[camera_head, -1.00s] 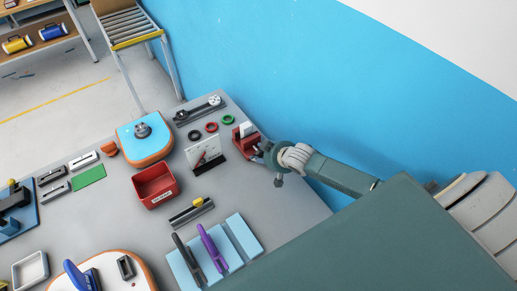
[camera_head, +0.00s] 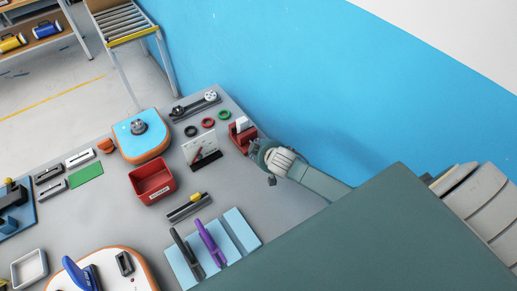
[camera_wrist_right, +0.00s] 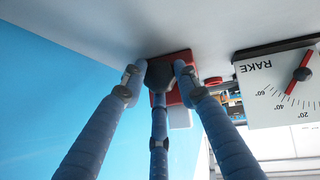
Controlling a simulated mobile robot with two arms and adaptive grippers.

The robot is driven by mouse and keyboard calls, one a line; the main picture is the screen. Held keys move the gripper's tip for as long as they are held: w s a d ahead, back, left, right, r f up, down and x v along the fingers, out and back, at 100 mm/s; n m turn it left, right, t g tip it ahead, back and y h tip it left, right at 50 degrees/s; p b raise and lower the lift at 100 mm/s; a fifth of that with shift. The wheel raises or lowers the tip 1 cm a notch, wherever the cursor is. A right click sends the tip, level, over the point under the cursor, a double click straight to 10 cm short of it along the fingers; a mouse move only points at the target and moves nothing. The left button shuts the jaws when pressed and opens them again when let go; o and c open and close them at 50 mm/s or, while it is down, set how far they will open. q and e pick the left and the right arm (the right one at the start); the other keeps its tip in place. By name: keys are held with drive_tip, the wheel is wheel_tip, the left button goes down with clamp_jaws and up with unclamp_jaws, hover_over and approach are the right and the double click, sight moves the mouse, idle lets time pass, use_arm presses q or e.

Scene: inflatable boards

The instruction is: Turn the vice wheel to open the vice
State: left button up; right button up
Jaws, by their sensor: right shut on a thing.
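The red vice (camera_head: 238,140) stands at the right edge of the grey bench, with a white block (camera_head: 242,124) at its jaws. In the right wrist view the vice's red body (camera_wrist_right: 186,62) is beyond my fingers, and the white block (camera_wrist_right: 180,118) shows below it. My right gripper (camera_head: 256,150) is at the near side of the vice. In the wrist view its three blue fingers close around the dark vice wheel (camera_wrist_right: 176,77), which they partly hide. The jaw gap cannot be made out clearly. My left gripper is not in view.
A white gauge board (camera_head: 201,148) marked RAKE stands close to the vice's left. Black, red and green rings (camera_head: 208,122) lie behind it. A red bin (camera_head: 152,182) and a blue stand with handles (camera_head: 239,230) are nearer. The blue wall (camera_head: 330,100) is behind my right arm.

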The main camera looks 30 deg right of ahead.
drive_tip(key=o, duration=0.7)
drive_tip(key=shift+w+r, duration=0.15)
drive_tip(key=shift+o, duration=1.1)
drive_tip(key=v, duration=1.1)
drive_tip(key=shift+s+r, duration=0.2)
drive_tip(key=shift+s, duration=0.1)
